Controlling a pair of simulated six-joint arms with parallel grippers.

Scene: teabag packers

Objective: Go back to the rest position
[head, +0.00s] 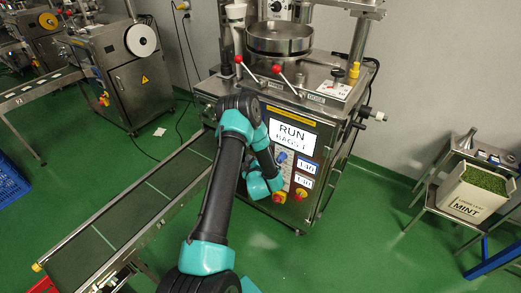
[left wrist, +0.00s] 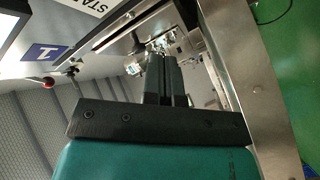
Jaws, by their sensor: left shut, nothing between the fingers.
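My left arm reaches up from the bottom of the head view and bends down in front of the steel packing machine (head: 335,130). My left gripper (left wrist: 162,58) shows in the left wrist view with its two dark fingers together and nothing between them. It is close to the machine's metal parts; whether it touches them I cannot tell. In the head view its fingers are hidden or too small to make out. My right gripper is in neither view.
The machine's screen (head: 292,136) reads RUN. Red-knobbed levers (head: 276,69) stand above it. A dark conveyor (head: 125,215) runs along the left. A MINT bin (head: 468,207) stands on a steel stand at right. A second machine (head: 140,85) is at back left.

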